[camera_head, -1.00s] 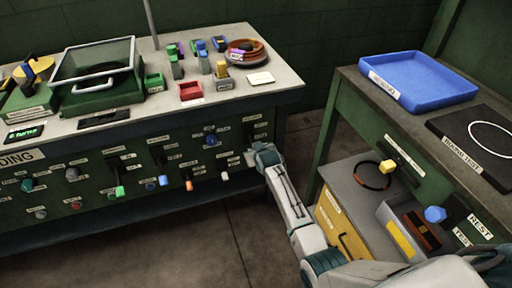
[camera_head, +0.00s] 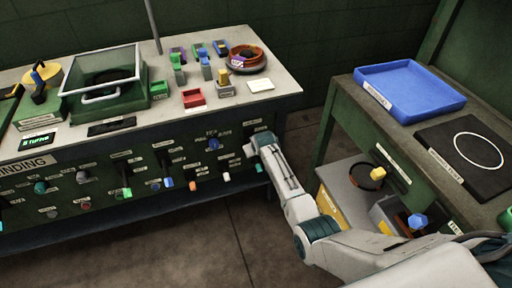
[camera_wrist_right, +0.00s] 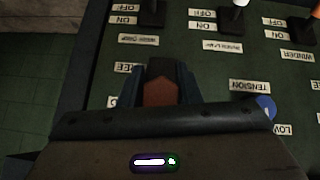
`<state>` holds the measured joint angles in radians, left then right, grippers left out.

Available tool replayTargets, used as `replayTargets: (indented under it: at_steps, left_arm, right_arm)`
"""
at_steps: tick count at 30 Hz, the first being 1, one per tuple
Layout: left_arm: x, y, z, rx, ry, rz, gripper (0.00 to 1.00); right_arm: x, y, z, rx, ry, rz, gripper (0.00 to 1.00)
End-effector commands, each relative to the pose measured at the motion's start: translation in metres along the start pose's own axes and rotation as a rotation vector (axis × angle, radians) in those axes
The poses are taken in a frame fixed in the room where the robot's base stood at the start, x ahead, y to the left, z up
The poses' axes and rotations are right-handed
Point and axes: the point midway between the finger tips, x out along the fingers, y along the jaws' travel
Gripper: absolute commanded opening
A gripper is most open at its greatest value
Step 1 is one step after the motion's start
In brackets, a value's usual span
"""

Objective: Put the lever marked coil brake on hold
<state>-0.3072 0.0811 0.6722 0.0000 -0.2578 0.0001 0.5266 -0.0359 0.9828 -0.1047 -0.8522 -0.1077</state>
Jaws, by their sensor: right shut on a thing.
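My right gripper (camera_wrist_right: 160,88) is at the right end of the green front panel, against it. It also shows in the head view (camera_head: 252,149). In the wrist view its fingers are closed around a brownish lever handle (camera_wrist_right: 160,92). A label reading FREE (camera_wrist_right: 127,68) is beside this lever, upside down in that view. Another label below it is mostly covered by my gripper, so the words coil brake cannot be read. The lever's exact position is hidden. My left gripper is not in view.
Several other levers sit along the panel, among them an orange one (camera_head: 193,185) and a green one (camera_head: 127,192). A blue knob (camera_wrist_right: 265,106) is beside my gripper, by the TENSION label. The second bench holds a blue tray (camera_head: 410,88) and a black mat (camera_head: 440,138).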

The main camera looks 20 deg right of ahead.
Motion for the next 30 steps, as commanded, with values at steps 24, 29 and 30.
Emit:
replayTargets:
  at_steps: [24,29,30]
  left_arm:
    - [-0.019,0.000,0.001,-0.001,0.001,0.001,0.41]
    - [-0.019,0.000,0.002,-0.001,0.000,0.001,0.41]
    - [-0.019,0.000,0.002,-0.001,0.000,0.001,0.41]
  right_arm:
    - [-0.007,0.001,-0.011,-0.010,-0.148,-0.023,0.00]
    - [-0.007,0.002,-0.012,-0.009,-0.147,-0.023,0.00]
    - [-0.007,0.002,-0.012,-0.009,-0.147,-0.023,0.38]
